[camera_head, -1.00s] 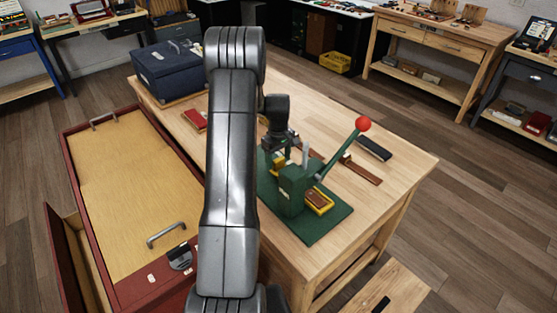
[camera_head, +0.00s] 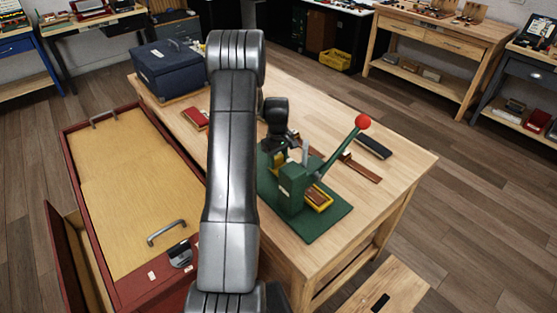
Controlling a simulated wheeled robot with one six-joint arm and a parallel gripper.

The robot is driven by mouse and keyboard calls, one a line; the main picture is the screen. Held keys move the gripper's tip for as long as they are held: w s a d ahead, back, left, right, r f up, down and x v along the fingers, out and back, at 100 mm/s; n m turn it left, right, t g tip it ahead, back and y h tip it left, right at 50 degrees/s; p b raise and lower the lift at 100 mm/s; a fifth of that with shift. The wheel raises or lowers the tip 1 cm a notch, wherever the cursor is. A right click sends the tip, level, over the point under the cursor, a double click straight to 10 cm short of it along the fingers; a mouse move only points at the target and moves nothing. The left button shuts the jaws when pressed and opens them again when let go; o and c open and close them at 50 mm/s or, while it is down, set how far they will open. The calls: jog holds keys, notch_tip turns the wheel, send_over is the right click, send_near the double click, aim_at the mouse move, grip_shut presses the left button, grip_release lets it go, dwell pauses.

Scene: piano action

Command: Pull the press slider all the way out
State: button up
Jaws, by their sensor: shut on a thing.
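The press is a green block (camera_head: 291,188) on a green base plate (camera_head: 318,222), with a lever ending in a red ball (camera_head: 362,121). The press slider shows as a yellow tray (camera_head: 325,206) on the press's right side, with a brown piece in it. A yellow part (camera_head: 279,160) also shows on the press's far left side. My gripper (camera_head: 282,153) reaches down there from behind my arm and is shut on this yellow part, apparently the slider's end. The fingertips are small and partly hidden.
The press stands on a wooden bench (camera_head: 400,178). A dark strip (camera_head: 373,147) and a brown strip (camera_head: 362,170) lie right of the lever. A blue case (camera_head: 172,68) and a red box (camera_head: 195,119) are at the back left. An open red case stands left.

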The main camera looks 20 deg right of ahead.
jog(key=w+a, duration=0.1)
jog(key=w, duration=0.2)
jog(key=w+a+b, duration=0.1)
jog(key=w, duration=0.2)
jog(key=w+a+b, duration=0.1)
jog(key=w, duration=0.2)
jog(key=shift+w+a, duration=0.2)
jog(key=shift+w, duration=0.15)
jog(key=shift+w+a, duration=0.1)
jog(key=shift+w, duration=0.2)
jog(key=shift+r, duration=0.15)
jog(key=shift+w, duration=0.1)
jog(key=o, duration=1.1)
jog(key=shift+o, duration=1.4)
jog(key=shift+w+a, duration=0.1)
notch_tip(320, 180, up, 14)
jog(key=b, duration=0.2)
jog(key=shift+f, duration=0.2)
